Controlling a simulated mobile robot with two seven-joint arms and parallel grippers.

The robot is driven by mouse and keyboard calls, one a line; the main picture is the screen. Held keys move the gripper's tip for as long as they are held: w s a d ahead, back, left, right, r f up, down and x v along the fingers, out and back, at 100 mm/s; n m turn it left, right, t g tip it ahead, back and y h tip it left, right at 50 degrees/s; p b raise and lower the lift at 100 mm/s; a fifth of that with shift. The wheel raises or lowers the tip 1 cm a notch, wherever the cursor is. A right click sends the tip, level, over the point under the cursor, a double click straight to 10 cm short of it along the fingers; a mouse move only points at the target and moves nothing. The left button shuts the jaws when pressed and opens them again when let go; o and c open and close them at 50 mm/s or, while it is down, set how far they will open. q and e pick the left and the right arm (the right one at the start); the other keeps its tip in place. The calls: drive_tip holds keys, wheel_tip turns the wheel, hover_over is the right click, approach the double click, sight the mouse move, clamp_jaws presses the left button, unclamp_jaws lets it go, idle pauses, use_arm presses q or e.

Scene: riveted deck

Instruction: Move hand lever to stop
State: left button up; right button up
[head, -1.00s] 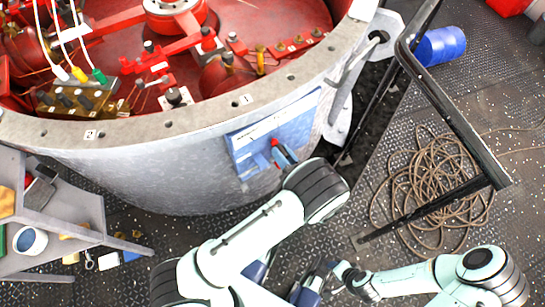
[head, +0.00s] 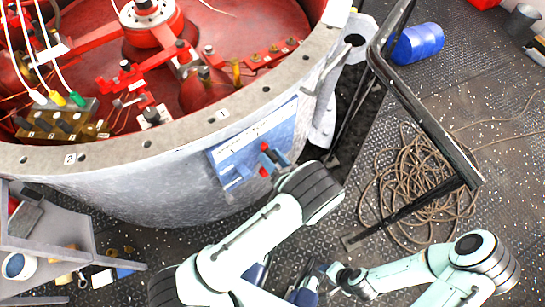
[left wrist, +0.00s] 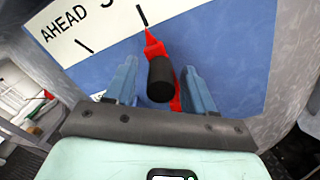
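The hand lever (left wrist: 160,78) is red with a black cylindrical knob, in front of a blue panel (left wrist: 225,45) with a white label strip (left wrist: 95,22). Its red tip points up at a black tick right of the word AHEAD; the following word is cut off after an S. My left gripper (left wrist: 159,68) is open, with one blue finger on each side of the knob and small gaps visible. In the head view the lever (head: 264,147) is partly hidden by my left gripper (head: 272,158). My right gripper (head: 318,282) is low in the head view; its finger opening is unclear.
The panel is on a large grey drum (head: 150,185) with red machinery inside. A black rail (head: 425,95) stands at the right, with coiled rope (head: 420,185) and a blue barrel (head: 417,43) on the deck. A grey shelf (head: 50,235) is at the left.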

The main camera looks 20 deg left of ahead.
use_arm(q)
drive_tip(key=v, duration=1.3)
drive_tip(key=shift+d+p, duration=0.25)
drive_tip(key=shift+p, duration=0.05)
use_arm(e)
drive_tip(key=shift+s+a+r, duration=0.2)
drive_tip(key=shift+s+r, duration=0.2)
drive_tip(key=shift+s, duration=0.1)
